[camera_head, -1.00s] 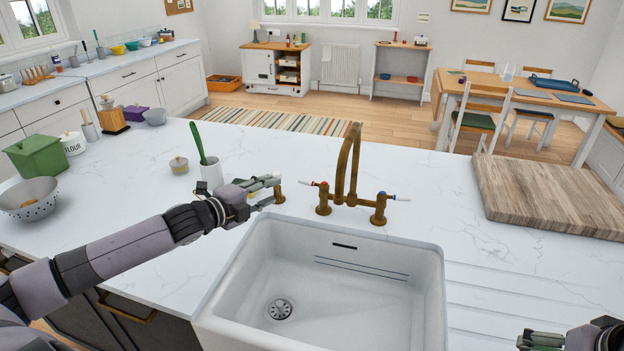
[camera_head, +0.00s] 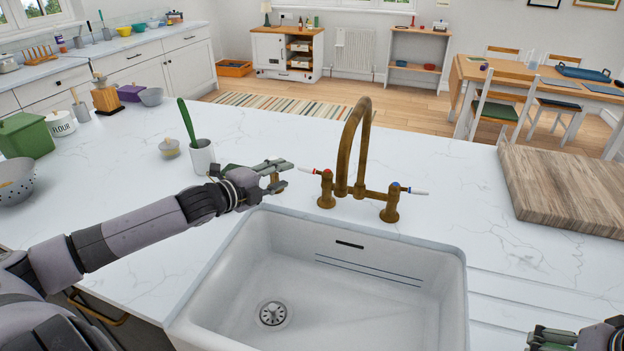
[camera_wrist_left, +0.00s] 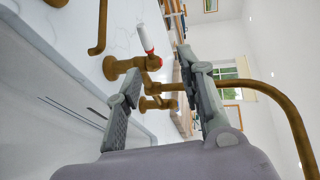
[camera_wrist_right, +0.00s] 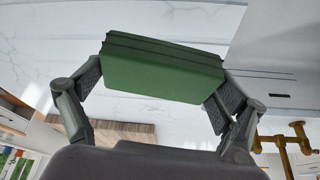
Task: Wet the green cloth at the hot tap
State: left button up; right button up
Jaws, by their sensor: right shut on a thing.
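The brass tap (camera_head: 352,150) stands behind the white sink (camera_head: 452,290). Its hot lever (camera_head: 311,171), white with a red mark, is on the left; the blue-marked lever (camera_head: 415,191) is on the right. My left gripper (camera_head: 288,174) is open and empty, just left of the hot lever's tip. In the left wrist view the hot lever (camera_wrist_left: 142,36) lies ahead of the parted fingers. My right gripper (camera_wrist_right: 157,95) is shut on the green cloth (camera_wrist_right: 165,72), a folded block. In the head view that gripper shows only partly, at the lower right corner. No water is seen running.
A wooden board (camera_head: 560,185) lies right of the tap. The sink is empty.

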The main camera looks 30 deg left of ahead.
aim_at(309, 172)
jog(key=shift+s+b+x, duration=0.25)
jog(key=shift+b+x, duration=0.3)
jog(key=shift+x, duration=0.55)
jog(key=shift+a+f, duration=0.1)
jog(key=shift+s+r, duration=0.1)
jog(key=shift+r, duration=0.15)
pick_arm(q)
jog(key=shift+s+f+p+x, duration=0.1)
jog(key=shift+f+p+x, duration=0.25)
jog(key=shift+x, duration=1.8)
jog(key=shift+s+f+p+x, duration=0.1)
jog(key=shift+f+p+x, duration=0.25)
jog(key=shift+x, duration=1.8)
jog(key=shift+f+p+x, duration=0.3)
jog(key=shift+p+x, duration=0.1)
jog(key=shift+x, duration=1.7)
pick_arm(e)
jog(key=shift+r, duration=0.9)
pick_arm(q)
jog(key=shift+a, duration=0.1)
jog(key=shift+c, duration=0.5)
grip_shut()
